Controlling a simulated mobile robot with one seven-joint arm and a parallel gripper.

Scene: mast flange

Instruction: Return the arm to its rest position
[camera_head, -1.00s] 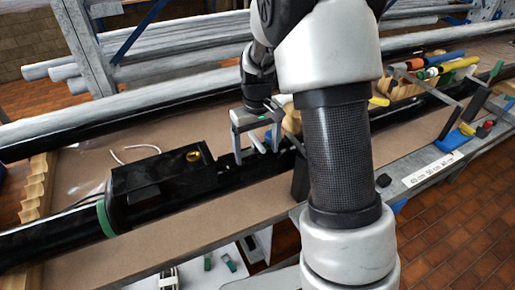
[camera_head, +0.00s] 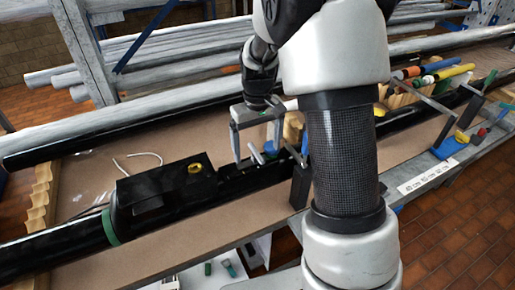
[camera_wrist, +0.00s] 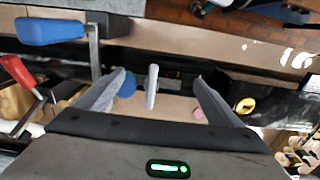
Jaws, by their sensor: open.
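My arm stands large in the middle of the head view and hides part of the bench behind it. My gripper (camera_head: 257,154) hangs over the black mast, right of the black box. Its fingers are apart, with nothing held between them. In the wrist view the two open fingers (camera_wrist: 158,78) point at the bench. A light grey bar (camera_wrist: 151,86) shows between them without visible contact; its depth from the fingers is hard to tell.
The black mast (camera_head: 60,253) carries a black box (camera_head: 165,187) with a yellow ring. A blue-handled clamp (camera_wrist: 50,31) and a red-handled clamp (camera_wrist: 17,70) are near the gripper. Coloured tools (camera_head: 455,71) lie at right. Grey tubes (camera_head: 190,72) fill the rack behind.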

